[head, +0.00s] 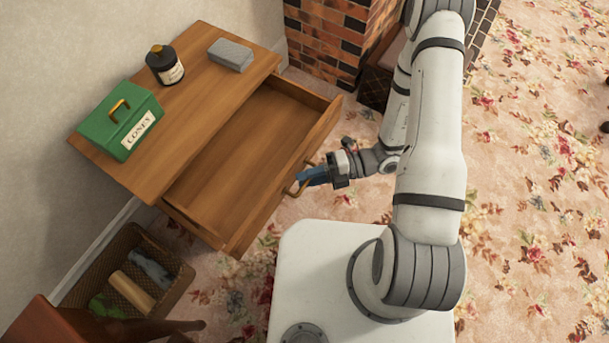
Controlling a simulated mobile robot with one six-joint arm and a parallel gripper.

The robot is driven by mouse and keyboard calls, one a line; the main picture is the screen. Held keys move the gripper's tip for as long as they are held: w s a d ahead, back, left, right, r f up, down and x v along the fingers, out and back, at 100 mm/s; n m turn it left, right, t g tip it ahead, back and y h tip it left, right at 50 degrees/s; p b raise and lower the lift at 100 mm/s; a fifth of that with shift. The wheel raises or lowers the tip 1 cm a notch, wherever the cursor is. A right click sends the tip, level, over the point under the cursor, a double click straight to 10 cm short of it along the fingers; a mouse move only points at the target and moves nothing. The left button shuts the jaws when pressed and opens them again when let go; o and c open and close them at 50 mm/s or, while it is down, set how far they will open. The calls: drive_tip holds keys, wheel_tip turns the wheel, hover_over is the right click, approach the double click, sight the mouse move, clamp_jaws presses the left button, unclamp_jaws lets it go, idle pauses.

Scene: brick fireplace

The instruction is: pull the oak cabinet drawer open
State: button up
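The oak cabinet (200,98) stands against the wall at the left in the head view. Its drawer (235,165) is pulled well out, and its inside looks empty. A brass-coloured handle (292,190) is on the drawer front. My gripper (304,177) is at the handle, with its blue fingers reaching it from the right. The fingers overlap the handle in this view, and I cannot tell whether they are closed around it.
A green box (105,127), a dark bottle (172,72) and a grey block (231,50) are on the cabinet top. A wicker basket (180,283) stands below left. A brick fireplace (335,35) is behind.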

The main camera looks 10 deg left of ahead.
drive_tip(key=shift+o, duration=0.4)
drive_tip(key=shift+d, duration=0.1)
drive_tip(key=p+v, duration=0.1)
drive_tip(key=v, duration=0.6)
drive_tip(key=shift+d, duration=0.25)
drive_tip(key=shift+w+r, duration=0.1)
